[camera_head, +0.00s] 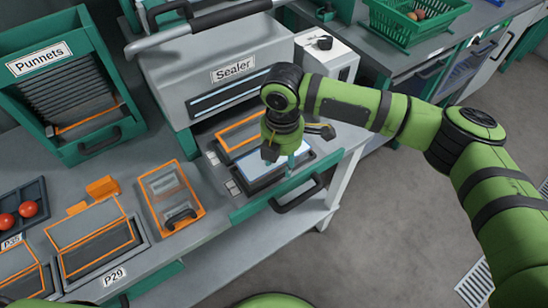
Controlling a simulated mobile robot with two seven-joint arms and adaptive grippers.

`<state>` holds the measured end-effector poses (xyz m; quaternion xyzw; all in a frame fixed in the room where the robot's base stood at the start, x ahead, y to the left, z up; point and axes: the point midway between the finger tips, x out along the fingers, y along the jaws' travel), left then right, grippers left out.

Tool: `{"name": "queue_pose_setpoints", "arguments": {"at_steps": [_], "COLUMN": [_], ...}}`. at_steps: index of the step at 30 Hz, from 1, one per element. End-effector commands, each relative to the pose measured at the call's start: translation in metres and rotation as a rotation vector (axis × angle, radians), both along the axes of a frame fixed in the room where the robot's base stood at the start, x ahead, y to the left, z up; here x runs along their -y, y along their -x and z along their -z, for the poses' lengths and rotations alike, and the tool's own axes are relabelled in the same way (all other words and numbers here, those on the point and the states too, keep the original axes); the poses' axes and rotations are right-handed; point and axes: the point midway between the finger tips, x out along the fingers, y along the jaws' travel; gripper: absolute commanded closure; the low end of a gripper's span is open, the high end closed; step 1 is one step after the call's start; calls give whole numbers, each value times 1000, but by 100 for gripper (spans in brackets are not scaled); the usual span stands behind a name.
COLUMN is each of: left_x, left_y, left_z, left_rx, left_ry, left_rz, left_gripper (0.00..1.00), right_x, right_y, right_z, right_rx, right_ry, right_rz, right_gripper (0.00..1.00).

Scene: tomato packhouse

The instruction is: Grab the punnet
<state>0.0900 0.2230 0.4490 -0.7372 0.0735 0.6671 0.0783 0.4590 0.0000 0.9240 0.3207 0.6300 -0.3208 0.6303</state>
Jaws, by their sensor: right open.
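My right gripper (286,157) is open and points down over the front drawer of the sealer (215,50). Beneath it lies a pale, bluish-white flat top (262,171) in a dark frame, partly hidden by the fingers. I cannot tell whether this is a punnet, or whether the fingers touch it. An orange-rimmed slot or tray (240,131) lies just behind it. A punnet dispenser (84,148) labelled Punnets stands at the left, with dark stacked punnets (65,85) inside. My left gripper is not in view.
A clear orange-edged box (160,184) with a dark handle lies left of the drawer. Orange-edged trays stand by the P29 label (114,276), and a dark tray (38,188) holds red tomatoes. A green basket (408,36) sits at the back right. Open floor lies at the right.

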Motion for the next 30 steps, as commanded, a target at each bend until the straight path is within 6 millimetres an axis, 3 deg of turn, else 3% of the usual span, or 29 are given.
{"name": "queue_pose_setpoints", "arguments": {"at_steps": [3,6,7,15,21,30], "left_x": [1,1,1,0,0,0], "left_y": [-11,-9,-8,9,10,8], "left_z": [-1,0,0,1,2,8], "left_rx": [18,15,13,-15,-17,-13], "left_ry": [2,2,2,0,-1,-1], "left_rz": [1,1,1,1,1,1], "left_gripper": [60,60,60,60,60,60], "right_x": [0,0,0,0,0,-1], "right_y": [0,0,0,0,0,-1], "right_z": [0,0,0,0,-2,-24], "right_rx": [0,0,0,0,-1,2], "right_ry": [0,0,0,0,-1,-3], "right_rz": [0,0,0,0,0,0], "right_gripper": [57,97,100,100,100,100]}}
